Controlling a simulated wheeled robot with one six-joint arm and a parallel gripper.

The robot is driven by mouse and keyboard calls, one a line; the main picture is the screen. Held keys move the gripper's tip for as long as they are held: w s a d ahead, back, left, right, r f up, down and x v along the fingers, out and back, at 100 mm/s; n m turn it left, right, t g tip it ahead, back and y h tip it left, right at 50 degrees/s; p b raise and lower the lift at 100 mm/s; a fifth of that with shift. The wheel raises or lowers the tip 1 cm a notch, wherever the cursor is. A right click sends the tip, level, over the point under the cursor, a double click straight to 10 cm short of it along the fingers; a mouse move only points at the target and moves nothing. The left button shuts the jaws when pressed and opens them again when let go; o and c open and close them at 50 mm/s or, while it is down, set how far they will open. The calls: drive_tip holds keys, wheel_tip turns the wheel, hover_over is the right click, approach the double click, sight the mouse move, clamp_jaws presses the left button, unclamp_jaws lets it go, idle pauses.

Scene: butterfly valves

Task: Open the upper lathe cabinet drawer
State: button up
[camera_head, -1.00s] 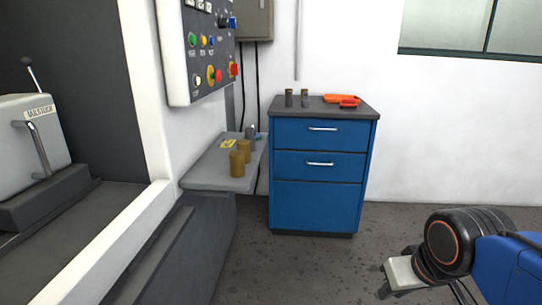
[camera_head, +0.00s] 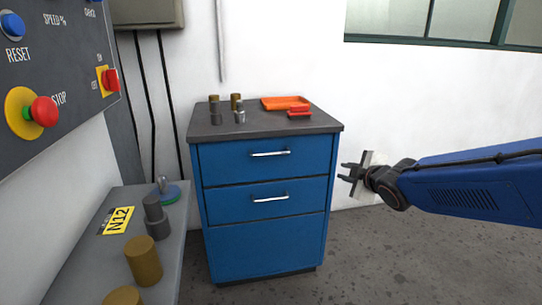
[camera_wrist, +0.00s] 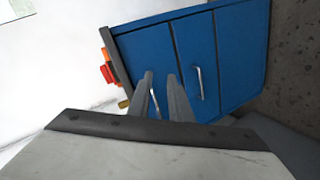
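The blue cabinet (camera_head: 265,250) stands against the white wall, with a dark grey top. Its upper drawer (camera_head: 228,168) is shut flush and has a horizontal silver bar handle (camera_head: 271,153). My gripper (camera_head: 344,173) is to the right of the cabinet front in the head view, apart from the handle. In the wrist view the cabinet appears turned sideways, with its top to the left. There the two grey fingers (camera_wrist: 163,90) are parted with nothing held, and the upper handle (camera_wrist: 155,102) shows in the gap between them, farther off.
A second drawer (camera_head: 225,200) with its handle (camera_head: 270,198) lies below. An orange tray (camera_head: 284,102) and several small cylinders stand on the cabinet top. A grey shelf (camera_head: 105,257) with brass cylinders is at left, below a control panel (camera_head: 60,70). Floor to the right is clear.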

drive_tip(key=w+a+n+y, duration=0.3)
drive_tip(key=w+a+n, duration=0.1)
drive_tip(key=a, duration=0.3)
drive_tip(key=n+y, duration=0.4)
drive_tip(key=n, duration=0.1)
approach(272, 154)
drive_tip(key=shift+g, duration=0.3)
drive_tip(key=x, duration=1)
drive_tip(key=shift+w+a+r, duration=0.1)
drive_tip(key=shift+w+a, duration=0.05)
drive_tip(key=shift+w, duration=0.25)
clamp_jaws()
